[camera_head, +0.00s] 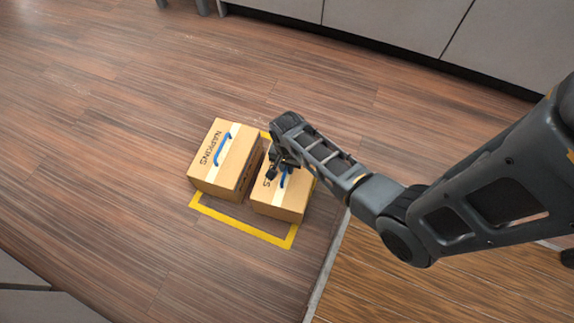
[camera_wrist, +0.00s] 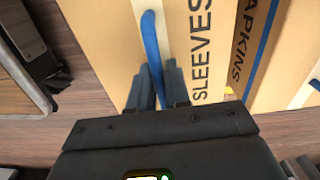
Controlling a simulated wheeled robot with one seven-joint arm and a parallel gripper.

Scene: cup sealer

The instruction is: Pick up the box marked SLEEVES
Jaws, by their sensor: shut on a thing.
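The SLEEVES box (camera_head: 277,204) is a brown carton on the wooden floor, on the right inside a yellow taped outline. My arm covers much of its top in the head view. In the wrist view, the box (camera_wrist: 184,25) shows its SLEEVES lettering and a blue strap handle (camera_wrist: 151,42) on a pale tape strip. My gripper (camera_wrist: 160,82) is over the box top, its two fingers shut on the blue handle. It also shows in the head view (camera_head: 281,172). I cannot tell whether the box is off the floor.
A NAPKINS box (camera_head: 205,183) with a blue handle stands close on the left, inside the yellow outline (camera_head: 243,227). Grey cabinets (camera_head: 390,25) line the back. Open wooden floor (camera_head: 100,130) lies to the left. A floor edge strip (camera_head: 328,265) runs on the right.

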